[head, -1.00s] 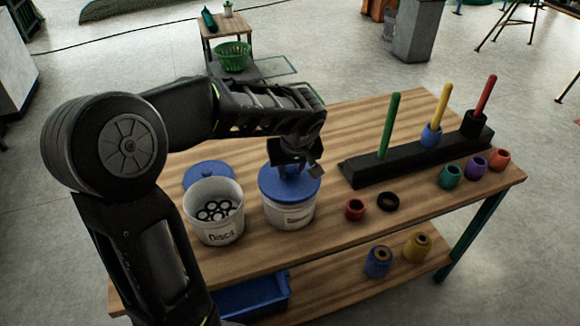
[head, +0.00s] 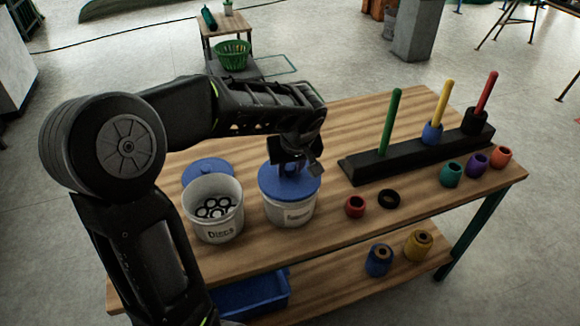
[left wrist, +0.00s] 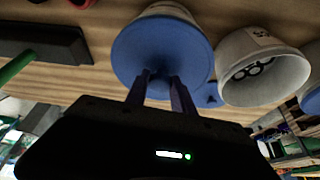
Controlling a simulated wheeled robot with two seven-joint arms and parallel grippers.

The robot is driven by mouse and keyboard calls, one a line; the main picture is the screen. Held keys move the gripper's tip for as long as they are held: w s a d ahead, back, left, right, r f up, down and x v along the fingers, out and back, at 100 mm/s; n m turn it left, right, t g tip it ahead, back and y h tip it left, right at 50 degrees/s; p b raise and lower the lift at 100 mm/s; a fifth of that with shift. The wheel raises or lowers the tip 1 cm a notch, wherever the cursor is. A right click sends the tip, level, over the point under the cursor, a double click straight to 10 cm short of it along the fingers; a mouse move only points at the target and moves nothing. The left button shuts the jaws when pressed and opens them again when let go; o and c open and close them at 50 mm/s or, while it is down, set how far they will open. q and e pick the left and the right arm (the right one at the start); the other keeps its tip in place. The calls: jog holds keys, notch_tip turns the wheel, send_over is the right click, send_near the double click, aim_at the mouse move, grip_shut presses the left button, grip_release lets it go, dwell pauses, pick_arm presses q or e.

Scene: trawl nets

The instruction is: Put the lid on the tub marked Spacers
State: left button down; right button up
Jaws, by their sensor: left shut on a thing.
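A white tub (head: 289,212) stands on the table right of the Discs tub; its label is too blurred to read surely. A blue lid (head: 272,184) sits over its mouth and looks about level; I cannot tell whether it is fully seated. My left gripper (head: 292,168) is above the lid, shut on its knob, which the fingers mostly hide. In the left wrist view the fingers (left wrist: 162,85) meet the middle of the blue lid (left wrist: 135,50), with the white tub (left wrist: 168,9) behind it. My right gripper is not in view.
The open Discs tub (head: 215,222) holds black rings, with another blue lid (head: 207,171) lying behind it. A red ring (head: 355,207) and a black ring (head: 388,199) lie to the right. A black peg rack (head: 365,171) stands farther back.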

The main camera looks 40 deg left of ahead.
pick_arm(q)
jog(key=shift+b, duration=0.55)
dwell(0.9)
jog(key=shift+f+b, duration=0.2)
jog(key=shift+b, duration=0.65)
dwell(0.9)
dwell(0.4)
jog(key=c, duration=1)
grip_release()
jog(key=shift+o, duration=0.6)
jog(key=o, duration=0.4)
jog(key=shift+c, duration=0.2)
jog(key=shift+r, duration=0.1)
jog(key=shift+r+p, duration=2)
jog(key=shift+r, duration=1.45)
